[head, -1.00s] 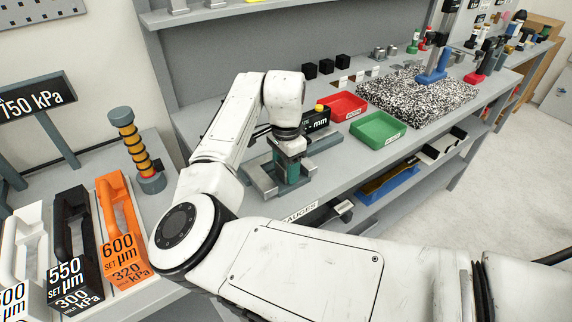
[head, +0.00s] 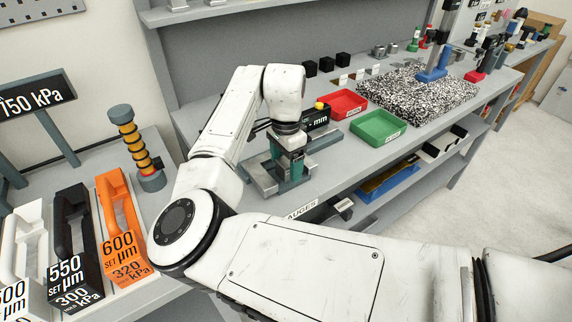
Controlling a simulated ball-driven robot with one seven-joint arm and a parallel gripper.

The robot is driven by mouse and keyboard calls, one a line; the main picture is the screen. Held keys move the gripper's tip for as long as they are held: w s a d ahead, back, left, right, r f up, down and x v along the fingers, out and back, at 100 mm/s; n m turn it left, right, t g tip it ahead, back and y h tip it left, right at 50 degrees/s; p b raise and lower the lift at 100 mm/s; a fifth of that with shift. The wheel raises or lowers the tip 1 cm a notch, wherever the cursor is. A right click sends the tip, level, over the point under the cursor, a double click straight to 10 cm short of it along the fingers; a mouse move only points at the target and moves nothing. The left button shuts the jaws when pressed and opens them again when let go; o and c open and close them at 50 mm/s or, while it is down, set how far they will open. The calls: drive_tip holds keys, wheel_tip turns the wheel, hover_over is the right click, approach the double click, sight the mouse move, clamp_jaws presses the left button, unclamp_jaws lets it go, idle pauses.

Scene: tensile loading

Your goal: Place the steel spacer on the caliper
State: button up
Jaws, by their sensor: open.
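The caliper (head: 262,183) is a grey metal fixture on the front of the bench, with a black display (head: 317,116) behind it showing dashes and "mm". My gripper (head: 286,172) points down over the caliper, its teal fingers apart. The fingers and wrist hide part of the caliper. I cannot make out a steel spacer between the fingers or on the caliper. Small grey metal cylinders (head: 378,52) stand at the back of the bench, but I cannot tell whether one is the spacer.
A red tray (head: 343,103) and a green tray (head: 378,128) sit right of the caliper. A speckled slab (head: 415,95) lies farther right. Black, orange and white labelled weights stand at the left, beside a post with orange rings (head: 130,140). My arm crosses the foreground.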

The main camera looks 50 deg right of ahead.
sight(286, 161)
wheel_tip(286, 161, up, 11)
drive_tip(key=shift+b, duration=0.45)
